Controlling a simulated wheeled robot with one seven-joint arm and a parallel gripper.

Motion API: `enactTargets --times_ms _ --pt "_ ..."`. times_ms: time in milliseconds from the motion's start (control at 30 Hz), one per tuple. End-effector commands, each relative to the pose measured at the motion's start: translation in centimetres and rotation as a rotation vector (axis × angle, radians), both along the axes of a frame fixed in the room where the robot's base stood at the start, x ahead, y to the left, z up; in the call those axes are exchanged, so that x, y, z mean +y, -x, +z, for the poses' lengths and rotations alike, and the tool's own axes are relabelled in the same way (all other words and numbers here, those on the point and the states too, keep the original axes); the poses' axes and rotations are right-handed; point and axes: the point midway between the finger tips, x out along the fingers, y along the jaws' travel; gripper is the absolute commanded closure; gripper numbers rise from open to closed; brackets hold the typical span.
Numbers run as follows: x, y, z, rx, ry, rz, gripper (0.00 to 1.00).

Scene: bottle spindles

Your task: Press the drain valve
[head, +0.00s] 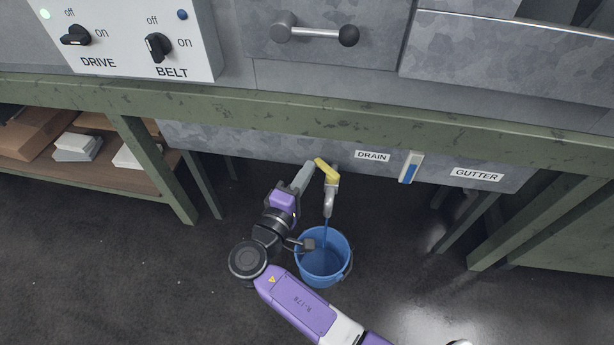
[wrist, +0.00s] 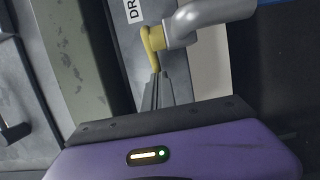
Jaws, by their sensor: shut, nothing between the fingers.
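The drain valve has a yellow lever (head: 326,170) on a grey spout (head: 329,198), beside the DRAIN label under the bench edge. The lever slants up and left from the spout in the head view. A thin bluish stream runs from the spout into the blue bucket (head: 323,262). My gripper (head: 309,166) is shut and empty, just left of the lever's upper end. In the wrist view my closed fingertips (wrist: 157,75) meet the end of the yellow lever (wrist: 151,48); I cannot tell whether they touch it or only overlap it. The grey spout (wrist: 208,15) is to the right there.
A blue-and-white gauge (head: 410,168) and a GUTTER label (head: 476,174) are right of the valve. The green bench rail (head: 300,118) runs above my gripper. A switch panel (head: 150,35) is at upper left. Green bench legs stand on both sides.

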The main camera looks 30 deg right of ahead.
Motion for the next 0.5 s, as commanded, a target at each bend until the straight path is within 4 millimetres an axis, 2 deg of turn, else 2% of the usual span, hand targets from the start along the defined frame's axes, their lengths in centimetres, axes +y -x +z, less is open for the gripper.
enactTargets --times_ms 500 --pt "-1.4 -1.6 0.0 -0.001 -0.001 0.0 1.0"
